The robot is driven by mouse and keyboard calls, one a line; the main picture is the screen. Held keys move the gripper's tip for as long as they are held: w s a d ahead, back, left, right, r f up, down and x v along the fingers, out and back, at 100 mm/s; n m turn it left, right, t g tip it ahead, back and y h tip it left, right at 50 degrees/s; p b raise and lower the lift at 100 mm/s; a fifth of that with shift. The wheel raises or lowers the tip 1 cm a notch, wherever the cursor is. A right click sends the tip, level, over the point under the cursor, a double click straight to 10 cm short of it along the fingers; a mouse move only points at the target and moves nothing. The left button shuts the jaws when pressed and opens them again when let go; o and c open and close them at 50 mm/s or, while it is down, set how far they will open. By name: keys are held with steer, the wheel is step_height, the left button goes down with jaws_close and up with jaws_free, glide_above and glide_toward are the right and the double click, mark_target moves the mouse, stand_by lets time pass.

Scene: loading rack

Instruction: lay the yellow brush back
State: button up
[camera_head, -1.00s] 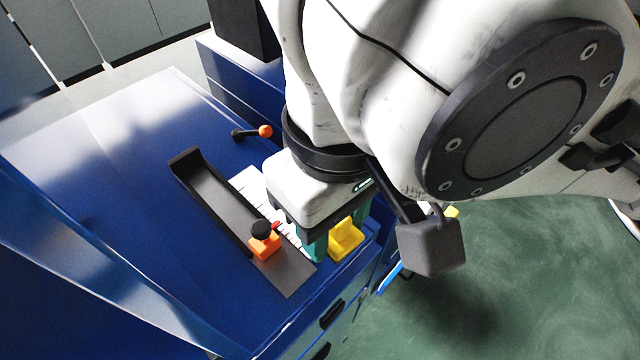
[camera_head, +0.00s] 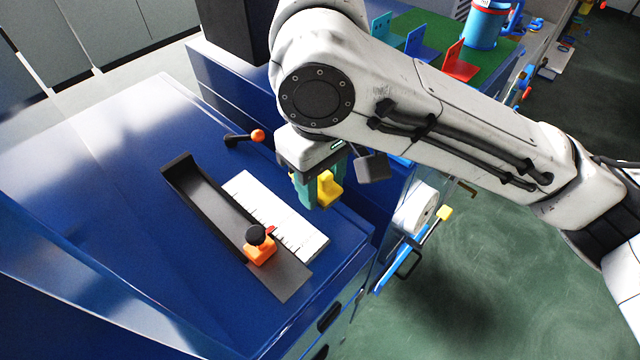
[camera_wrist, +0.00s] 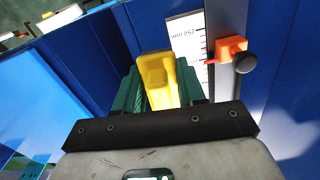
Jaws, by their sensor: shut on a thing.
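The yellow brush (camera_head: 327,190) is held between the green fingers of my gripper (camera_head: 310,192), above the right edge of the blue bench top. In the wrist view the brush (camera_wrist: 157,80) sits between the two green fingers (camera_wrist: 158,92), with its yellow body pointing away from the camera. Its bristles cannot be made out. The gripper is shut on it.
A black angled channel (camera_head: 212,203) lies on the blue bench (camera_head: 120,150), with a white ruler plate (camera_head: 283,222) beside it and an orange stop with a black knob (camera_head: 259,246) on it. An orange-tipped lever (camera_head: 245,137) stands behind. A white roll (camera_head: 416,208) hangs at the bench's right side.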

mark_target(320, 181)
steer(key=w+f, duration=0.2)
steer(key=f, duration=0.1)
steer(key=shift+w+a, duration=0.15)
steer(key=shift+w, duration=0.15)
steer(key=shift+w+f+p, duration=0.25)
steer(key=shift+f+p, duration=0.2)
steer(key=shift+f, duration=0.7)
steer(key=shift+f+p, duration=0.1)
steer(key=shift+p, duration=0.4)
steer(key=shift+f, duration=0.4)
steer(key=shift+f, duration=0.4)
steer(key=o, duration=1.1)
steer(key=shift+r+b, duration=0.1)
steer(key=shift+b, duration=0.5)
